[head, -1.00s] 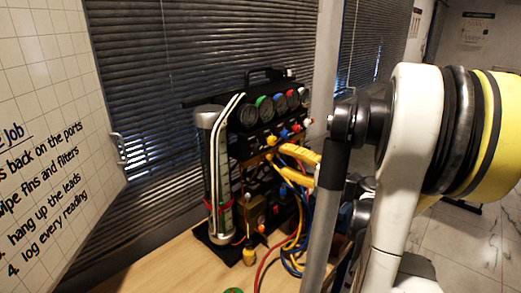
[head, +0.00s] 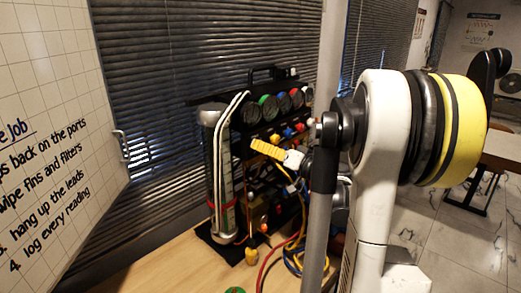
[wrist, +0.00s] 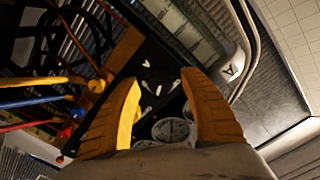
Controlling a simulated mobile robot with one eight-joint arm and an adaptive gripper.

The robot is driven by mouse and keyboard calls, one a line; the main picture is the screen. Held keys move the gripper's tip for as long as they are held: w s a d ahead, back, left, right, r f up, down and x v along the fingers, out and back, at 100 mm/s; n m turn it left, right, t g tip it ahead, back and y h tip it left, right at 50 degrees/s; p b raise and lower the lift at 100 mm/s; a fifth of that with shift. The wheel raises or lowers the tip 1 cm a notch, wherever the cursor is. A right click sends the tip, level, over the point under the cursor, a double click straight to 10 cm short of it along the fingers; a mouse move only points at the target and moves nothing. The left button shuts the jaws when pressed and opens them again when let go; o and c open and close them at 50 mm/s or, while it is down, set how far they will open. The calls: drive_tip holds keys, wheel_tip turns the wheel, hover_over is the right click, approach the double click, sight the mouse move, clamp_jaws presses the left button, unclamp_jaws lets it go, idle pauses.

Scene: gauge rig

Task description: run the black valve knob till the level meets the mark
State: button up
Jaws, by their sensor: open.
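The rig's level column (head: 222,172) is a clear tube with grey end caps, standing at the rig's left side. It also shows at the top of the wrist view (wrist: 185,25), with a scale strip. The liquid level and the mark are too small to read. My gripper (head: 255,146) reaches the rig's front just right of the column, below the gauges. In the wrist view my gripper (wrist: 160,79) has its two yellow fingers spread with a gap between. Dark panel and small white marks show in that gap. I cannot single out the black valve knob; it may be among these dark parts.
Gauges (head: 268,108) with coloured rims line the rig's top. Blue, yellow and red knobs (head: 288,132) sit below them. Yellow, blue and red hoses (head: 292,250) hang in front at the lower right. The wooden table (head: 180,265) is clear at front left.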

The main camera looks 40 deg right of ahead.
drive_tip(key=shift+w, duration=0.75)
clamp_jaws()
drive_tip(key=m, duration=0.5)
drive_tip(key=shift+a+m+b, duration=0.1)
drive_tip(key=shift+m+b, duration=0.2)
drive_tip(key=shift+b, duration=0.1)
unclamp_jaws()
